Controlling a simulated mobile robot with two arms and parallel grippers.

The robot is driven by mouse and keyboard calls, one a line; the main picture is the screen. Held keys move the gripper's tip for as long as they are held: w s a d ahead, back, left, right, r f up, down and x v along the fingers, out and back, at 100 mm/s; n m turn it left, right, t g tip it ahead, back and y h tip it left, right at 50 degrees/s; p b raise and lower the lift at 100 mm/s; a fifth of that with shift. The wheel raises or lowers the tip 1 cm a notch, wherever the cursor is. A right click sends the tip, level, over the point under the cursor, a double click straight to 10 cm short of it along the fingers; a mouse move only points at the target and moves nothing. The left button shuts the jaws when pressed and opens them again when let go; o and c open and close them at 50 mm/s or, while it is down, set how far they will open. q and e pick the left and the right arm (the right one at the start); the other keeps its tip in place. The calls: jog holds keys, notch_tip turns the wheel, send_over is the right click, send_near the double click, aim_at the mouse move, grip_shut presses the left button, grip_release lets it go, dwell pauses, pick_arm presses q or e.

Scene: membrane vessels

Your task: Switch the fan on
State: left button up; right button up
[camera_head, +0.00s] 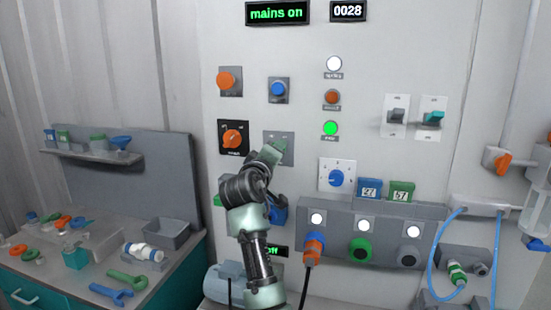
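A control panel (375,60) carries several knobs and toggles; their small labels are too small to read, so I cannot tell which one is the fan's. One arm, which I take for my left, rises from the bottom middle. Its gripper (272,153) is at a grey plate (286,136) with a green handle, overlapping it; contact and finger opening are unclear. Beside it is an orange knob (232,138) on a black plate. A small display (272,251) ending in "off" is partly hidden behind my arm. My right gripper is not in view.
Top displays read "mains on" (277,13) and "0028" (347,11). Two toggle switches (396,116) and a blue dial (336,178) sit to the right. A socket box (385,215) juts out below. A bench (60,275) with loose parts stands left.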

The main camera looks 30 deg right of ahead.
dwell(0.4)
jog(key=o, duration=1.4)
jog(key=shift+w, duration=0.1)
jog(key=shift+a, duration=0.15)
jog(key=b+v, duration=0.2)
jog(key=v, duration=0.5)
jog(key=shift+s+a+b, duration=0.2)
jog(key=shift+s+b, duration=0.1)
jog(key=shift+b, duration=0.1)
